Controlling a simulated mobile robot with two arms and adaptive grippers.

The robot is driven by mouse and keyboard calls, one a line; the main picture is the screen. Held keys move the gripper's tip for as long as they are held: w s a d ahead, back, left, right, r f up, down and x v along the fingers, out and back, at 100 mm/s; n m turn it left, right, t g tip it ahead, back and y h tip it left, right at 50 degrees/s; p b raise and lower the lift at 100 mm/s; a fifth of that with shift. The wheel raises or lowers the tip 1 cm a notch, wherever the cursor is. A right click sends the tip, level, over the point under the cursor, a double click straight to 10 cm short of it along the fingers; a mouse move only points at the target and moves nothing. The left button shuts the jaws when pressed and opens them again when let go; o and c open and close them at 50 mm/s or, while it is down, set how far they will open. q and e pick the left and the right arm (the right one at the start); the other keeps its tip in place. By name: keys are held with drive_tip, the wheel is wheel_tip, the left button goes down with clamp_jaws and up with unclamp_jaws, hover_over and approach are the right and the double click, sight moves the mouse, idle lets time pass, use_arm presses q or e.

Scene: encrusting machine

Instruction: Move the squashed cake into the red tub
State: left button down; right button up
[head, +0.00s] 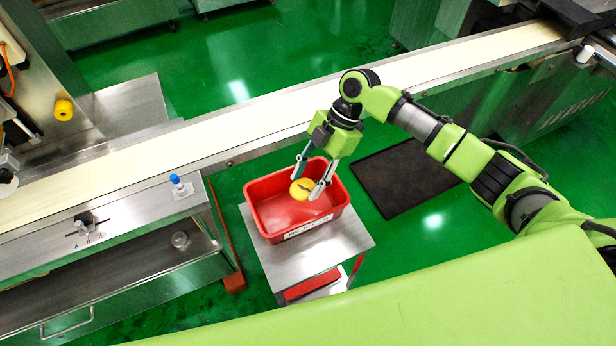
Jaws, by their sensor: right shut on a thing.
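The red tub (262,187) stands on a small steel cart, with a white label on its front wall. The squashed cake (301,189) is a small yellow round with a dark mark across its top. My right gripper (308,187) reaches down over the tub from the right and is shut on the cake, one finger on each side. The cake shows within the tub's outline, in its back right part. I cannot tell whether it touches the tub floor. My left gripper is not in view.
The cart's steel top (345,240) shows around the tub. A long conveyor belt (250,118) runs behind it. A steel machine with a blue knob (175,179) is on the left. A dark mat (405,177) lies on the green floor at right.

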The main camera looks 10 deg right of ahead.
drive_tip(key=o, duration=0.9)
drive_tip(key=shift+o, duration=0.2)
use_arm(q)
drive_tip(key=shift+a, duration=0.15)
use_arm(e)
drive_tip(key=v, duration=1.2)
